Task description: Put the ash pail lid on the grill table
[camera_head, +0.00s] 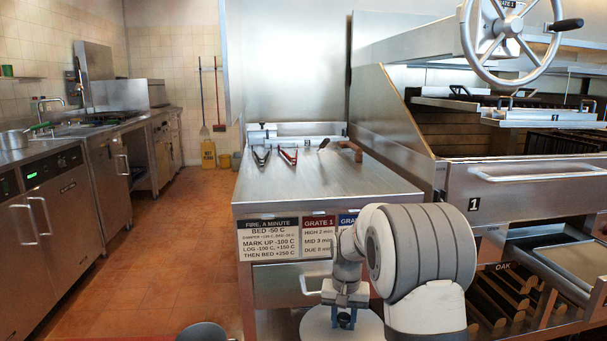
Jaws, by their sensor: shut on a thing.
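The grill table (300,208) is a steel-topped table in the middle, with signs and a drawer on its front. My gripper (344,318) is low in front of the table, pointing down. It is shut on the ash pail lid (313,327), a pale grey round disc cut off by the bottom edge. My gripper and the lid are below the height of the tabletop. My arm hides part of the table's front right. A dark grey round thing (202,333), perhaps the ash pail, shows only its top at the bottom edge.
Tongs (288,156) and other tools lie at the back of the tabletop; its front and middle are bare. The grill (540,185) with a handwheel (513,45) stands at right. Oak logs (500,295) lie below it. The tiled floor (165,260) at left is open.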

